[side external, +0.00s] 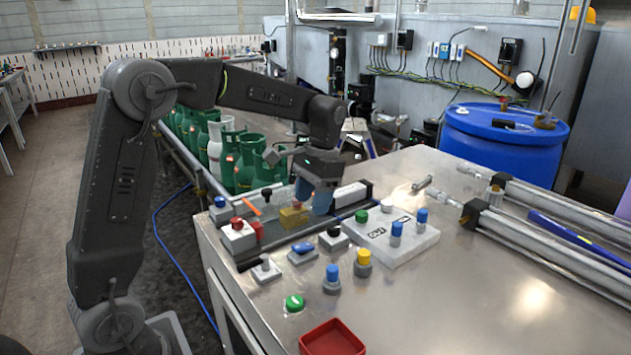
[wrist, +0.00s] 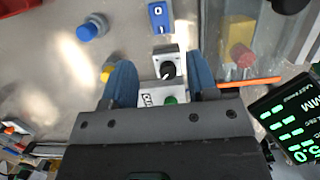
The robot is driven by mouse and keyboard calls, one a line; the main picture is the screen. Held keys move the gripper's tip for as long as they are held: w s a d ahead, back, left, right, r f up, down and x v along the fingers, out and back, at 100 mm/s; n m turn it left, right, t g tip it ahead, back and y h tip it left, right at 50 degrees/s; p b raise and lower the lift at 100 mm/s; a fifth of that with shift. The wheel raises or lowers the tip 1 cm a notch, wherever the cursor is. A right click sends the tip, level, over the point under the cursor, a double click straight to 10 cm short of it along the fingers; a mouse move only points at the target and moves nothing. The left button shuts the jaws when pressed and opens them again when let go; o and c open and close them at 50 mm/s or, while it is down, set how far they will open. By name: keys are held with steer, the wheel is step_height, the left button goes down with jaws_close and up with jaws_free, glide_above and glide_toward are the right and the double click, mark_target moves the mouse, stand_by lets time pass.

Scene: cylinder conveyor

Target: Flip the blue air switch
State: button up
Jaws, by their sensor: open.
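The blue air switch (side external: 303,248) is a small blue lever on a light grey base on the metal table, near the table's left side. In the wrist view the blue switch (wrist: 159,16) is at the top edge, beyond the fingertips. My gripper (side external: 313,197) is above the table, behind the switch and apart from it. Its two blue fingers are spread and empty. In the wrist view my gripper (wrist: 161,75) has a black rotary switch (wrist: 167,67) in line between the fingers, below them.
A black-knobbed switch (side external: 333,238) and a white panel (side external: 393,243) with blue and green knobs stand close by. A blue-capped button (side external: 332,280), a yellow-capped one (side external: 363,263) and a red tray (side external: 331,340) are in front. A red button box (side external: 237,234) stands left.

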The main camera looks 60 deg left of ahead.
steer(key=v, duration=0.4)
steer(key=s+d+t, duration=0.4)
steer(key=s, duration=0.6)
steer(key=s+d+t, duration=0.4)
steer(key=s+d, duration=0.1)
steer(key=s, duration=0.5)
steer(key=shift+f, duration=0.5)
steer(key=shift+s, duration=0.1)
